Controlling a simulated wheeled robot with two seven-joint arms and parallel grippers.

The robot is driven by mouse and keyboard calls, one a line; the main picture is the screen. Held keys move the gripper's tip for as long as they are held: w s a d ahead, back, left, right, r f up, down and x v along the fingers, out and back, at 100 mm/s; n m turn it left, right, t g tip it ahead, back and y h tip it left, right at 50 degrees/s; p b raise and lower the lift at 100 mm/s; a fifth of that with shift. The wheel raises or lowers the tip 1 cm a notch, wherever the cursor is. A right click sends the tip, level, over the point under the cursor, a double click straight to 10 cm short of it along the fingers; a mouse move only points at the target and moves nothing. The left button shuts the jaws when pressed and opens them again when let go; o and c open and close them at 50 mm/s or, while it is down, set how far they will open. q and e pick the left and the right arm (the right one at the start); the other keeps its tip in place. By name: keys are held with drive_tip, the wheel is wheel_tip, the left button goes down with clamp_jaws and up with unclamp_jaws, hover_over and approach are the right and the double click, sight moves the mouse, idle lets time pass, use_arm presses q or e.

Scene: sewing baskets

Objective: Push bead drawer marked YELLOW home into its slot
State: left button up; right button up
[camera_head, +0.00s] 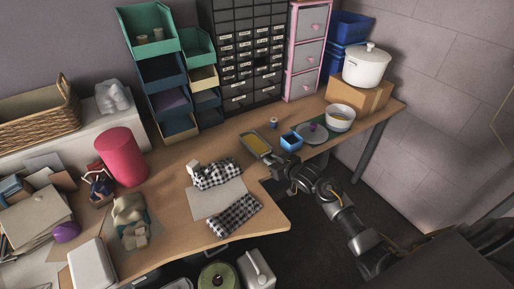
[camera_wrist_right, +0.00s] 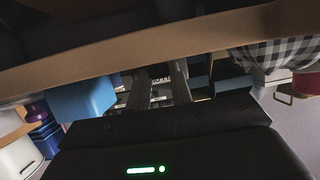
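A small grey drawer-like tray with yellow contents (camera_head: 257,144) lies on the table in front of the black drawer cabinet (camera_head: 243,58). I cannot read a YELLOW label on it. The cabinet has rows of small drawers with white labels, too small to read; one spot in the lower right rows looks like a dark, empty slot. My right gripper (camera_head: 275,172) is at the table's front edge, nearer to me than the tray and apart from it. In the right wrist view its two fingers (camera_wrist_right: 160,86) are apart with nothing between them. My left gripper is not in view.
A blue open box (camera_head: 291,142) stands right of the tray; it also shows in the wrist view (camera_wrist_right: 80,101). A lidded dish (camera_head: 311,133), a white bowl (camera_head: 340,118) and a small spool (camera_head: 273,123) are near. Checked cloth (camera_head: 216,174) lies to the left.

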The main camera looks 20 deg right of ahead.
clamp_jaws()
drive_tip(key=shift+r, duration=0.1)
drive_tip(key=shift+r, duration=1.35)
drive_tip(key=shift+s+r, duration=0.15)
drive_tip(key=shift+r, duration=0.15)
use_arm(q)
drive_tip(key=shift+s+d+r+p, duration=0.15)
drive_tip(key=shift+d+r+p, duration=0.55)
drive_tip(key=shift+p, duration=0.2)
use_arm(e)
drive_tip(key=s+a+r, duration=0.3)
drive_tip(key=s+r, duration=0.6)
drive_tip(key=s, duration=0.4)
drive_tip(key=shift+s+r, duration=0.15)
drive_tip(key=shift+r, duration=0.1)
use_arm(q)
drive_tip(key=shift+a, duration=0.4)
use_arm(e)
drive_tip(key=shift+a, duration=0.25)
